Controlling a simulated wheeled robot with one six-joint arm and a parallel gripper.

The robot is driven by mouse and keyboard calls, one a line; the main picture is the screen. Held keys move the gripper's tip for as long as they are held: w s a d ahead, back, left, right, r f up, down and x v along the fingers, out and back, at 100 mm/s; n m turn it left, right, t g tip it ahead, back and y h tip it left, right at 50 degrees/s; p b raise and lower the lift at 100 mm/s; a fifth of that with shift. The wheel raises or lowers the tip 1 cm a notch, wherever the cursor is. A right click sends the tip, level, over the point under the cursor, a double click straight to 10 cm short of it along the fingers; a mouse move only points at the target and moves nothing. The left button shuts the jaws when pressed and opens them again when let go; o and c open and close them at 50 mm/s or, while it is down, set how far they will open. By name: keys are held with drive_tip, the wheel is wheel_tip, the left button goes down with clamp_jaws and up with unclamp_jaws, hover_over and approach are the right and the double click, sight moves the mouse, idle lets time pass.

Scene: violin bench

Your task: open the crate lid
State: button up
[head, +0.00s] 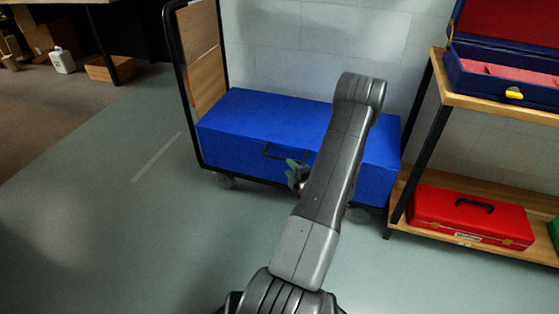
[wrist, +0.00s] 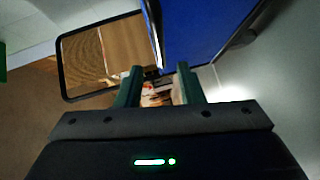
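The crate is a long blue box (head: 255,115) lying on a wheeled cart, with its top closed. A dark bar handle (head: 270,152) sits on its front face. The seam of the lid cannot be made out. My gripper (head: 297,174) is in front of the crate's front face, close to the handle's right end; my arm hides part of the crate. In the wrist view the two green fingers of my gripper (wrist: 160,80) stand apart. The blue crate (wrist: 205,30) fills the upper right there. A small dark piece shows between the fingertips; I cannot tell whether it is the handle.
The cart's black frame with a wooden panel (head: 203,60) rises at the crate's left end. A wooden shelf unit (head: 500,105) stands at the right, with a red toolbox (head: 465,216) below and an open blue case (head: 510,80) above. The floor at the left is clear.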

sight(281, 159)
drive_tip(key=b+x, duration=0.2)
drive_tip(key=x, duration=0.6)
drive_tip(key=shift+w+a, duration=0.1)
drive_tip(key=shift+w, duration=0.1)
clamp_jaws()
